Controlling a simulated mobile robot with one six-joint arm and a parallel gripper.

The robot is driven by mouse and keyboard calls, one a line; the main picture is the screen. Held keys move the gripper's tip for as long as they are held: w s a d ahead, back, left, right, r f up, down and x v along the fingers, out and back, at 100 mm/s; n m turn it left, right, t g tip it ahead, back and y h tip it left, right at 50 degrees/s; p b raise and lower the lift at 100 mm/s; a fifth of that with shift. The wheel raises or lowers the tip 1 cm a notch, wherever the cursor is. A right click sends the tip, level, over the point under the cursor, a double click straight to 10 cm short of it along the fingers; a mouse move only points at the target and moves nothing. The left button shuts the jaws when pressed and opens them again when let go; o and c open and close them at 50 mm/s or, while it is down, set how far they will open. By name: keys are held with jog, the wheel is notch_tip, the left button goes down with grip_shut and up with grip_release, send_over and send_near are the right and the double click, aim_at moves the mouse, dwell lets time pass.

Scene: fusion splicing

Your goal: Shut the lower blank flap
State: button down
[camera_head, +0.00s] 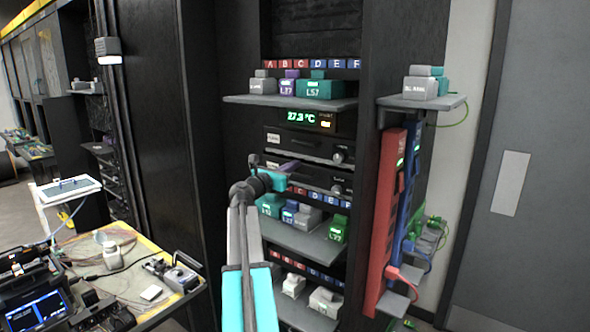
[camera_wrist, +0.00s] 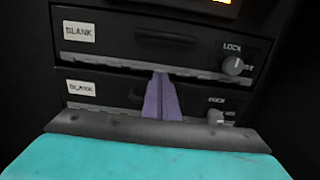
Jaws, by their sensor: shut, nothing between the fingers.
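The lower blank flap (camera_wrist: 105,88) is a black panel with a white label at its left and a knob (camera_wrist: 214,116) at its right. In the head view the lower flap (camera_head: 318,177) sits just under the upper blank flap (camera_head: 295,147). My gripper (camera_wrist: 161,78) has purple fingers, shut and empty. They overlap the middle of the lower flap in the wrist view; I cannot tell whether they touch it. My gripper hides the lower flap's bottom part. Whether this flap is fully closed is not clear. My gripper also shows in the head view (camera_head: 290,166).
The upper flap has a LOCK knob (camera_wrist: 233,65). A temperature display (camera_head: 309,119) is above it. Shelves with labelled blocks (camera_head: 321,88) lie above and below. Red (camera_head: 386,215) and blue (camera_head: 409,190) upright panels stand to the right.

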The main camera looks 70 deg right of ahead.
jog(key=a+r+b, duration=0.2)
jog(key=a+r, duration=0.1)
jog(key=r, duration=0.5)
jog(key=shift+w, duration=0.4)
